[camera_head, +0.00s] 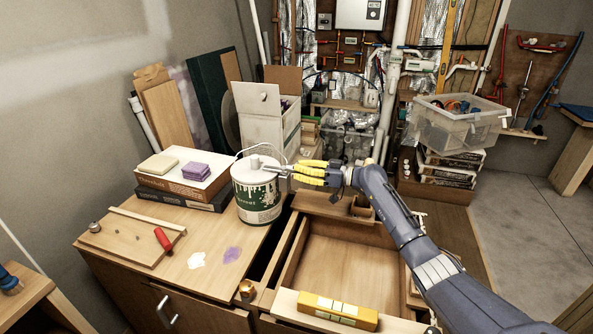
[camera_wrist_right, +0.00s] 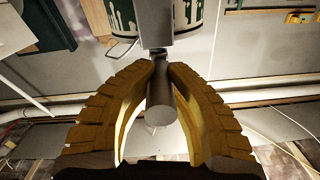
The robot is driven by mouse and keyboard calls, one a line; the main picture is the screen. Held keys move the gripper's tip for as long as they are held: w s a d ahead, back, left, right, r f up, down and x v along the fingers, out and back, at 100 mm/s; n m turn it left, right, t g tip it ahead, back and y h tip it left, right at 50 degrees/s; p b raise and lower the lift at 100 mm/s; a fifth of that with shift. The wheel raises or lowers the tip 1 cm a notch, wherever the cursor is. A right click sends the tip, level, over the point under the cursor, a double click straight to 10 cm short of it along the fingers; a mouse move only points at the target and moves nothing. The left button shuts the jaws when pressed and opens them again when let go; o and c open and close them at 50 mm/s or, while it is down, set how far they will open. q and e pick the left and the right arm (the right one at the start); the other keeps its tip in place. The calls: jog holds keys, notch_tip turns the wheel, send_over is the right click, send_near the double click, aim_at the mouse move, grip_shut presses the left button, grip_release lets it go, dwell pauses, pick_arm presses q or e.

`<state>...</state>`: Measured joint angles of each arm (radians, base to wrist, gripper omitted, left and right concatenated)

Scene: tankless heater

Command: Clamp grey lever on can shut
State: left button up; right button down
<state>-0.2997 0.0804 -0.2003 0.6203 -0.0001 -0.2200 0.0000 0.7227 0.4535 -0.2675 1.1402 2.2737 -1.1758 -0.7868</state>
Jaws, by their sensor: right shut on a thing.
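The can (camera_head: 258,198) is white with dark green paint-drip print and stands upright at the cabinet top's right edge, beside the open drawer. Its grey lever (camera_head: 275,168) sticks out from the top towards the right. My right gripper (camera_head: 294,173), with yellow ribbed fingers, reaches in from the right at lid height. In the right wrist view, the fingers (camera_wrist_right: 160,68) are closed on both sides of the lever, a grey cylinder (camera_wrist_right: 161,108). The can (camera_wrist_right: 185,15) shows at the top of that view. The lever's joint at the lid is partly hidden. My left gripper is not in view.
An open drawer (camera_head: 340,262) lies below my right arm, with a yellow level (camera_head: 338,310) on its front edge. A board with a red-handled tool (camera_head: 163,239) lies at left. A clear bin (camera_head: 458,125) stands right.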

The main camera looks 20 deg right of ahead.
jog(key=shift+w+r, duration=0.15)
jog(key=shift+r, duration=0.3)
jog(key=c, duration=1.7)
grip_release()
jog(key=shift+c, duration=0.2)
jog(key=o, duration=0.6)
jog(key=shift+f, duration=0.3)
jog(key=shift+v, duration=6)
